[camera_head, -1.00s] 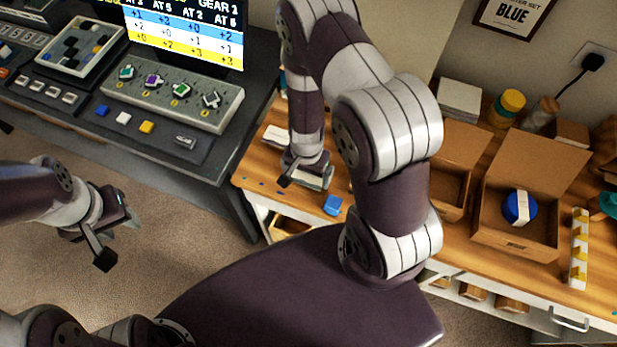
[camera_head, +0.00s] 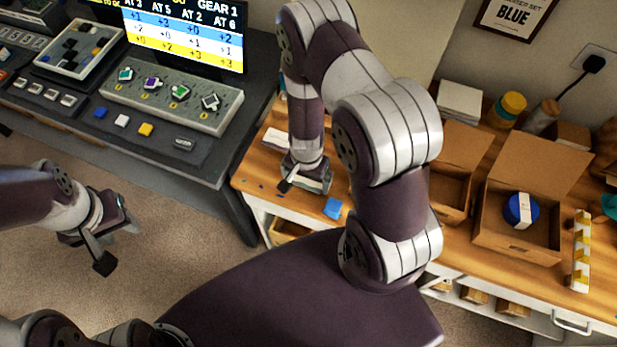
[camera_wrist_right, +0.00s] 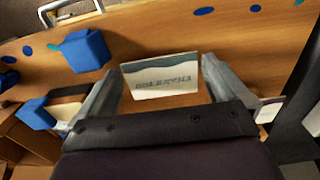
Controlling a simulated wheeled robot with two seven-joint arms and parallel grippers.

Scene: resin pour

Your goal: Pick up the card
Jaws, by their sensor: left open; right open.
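A pale card (camera_wrist_right: 160,76) with dark lettering, printed with a grey-green band, shows between the fingers of my right gripper in the right wrist view. My right gripper (camera_head: 306,186) is open, low over the wooden bench near its left end; it also fills the lower part of the wrist view (camera_wrist_right: 162,95). I cannot tell whether the fingers touch the card. In the head view the card is hidden or too small to make out by the gripper. My left gripper (camera_head: 118,240) is open and empty above the carpet at the left.
A blue block (camera_head: 332,208) lies on the bench near the right gripper; the wrist view shows blue blocks (camera_wrist_right: 86,50) beside its finger. A white flat item (camera_head: 277,138) lies behind. Open cardboard boxes (camera_head: 515,248) stand to the right. A dark console (camera_head: 232,165) is at the left.

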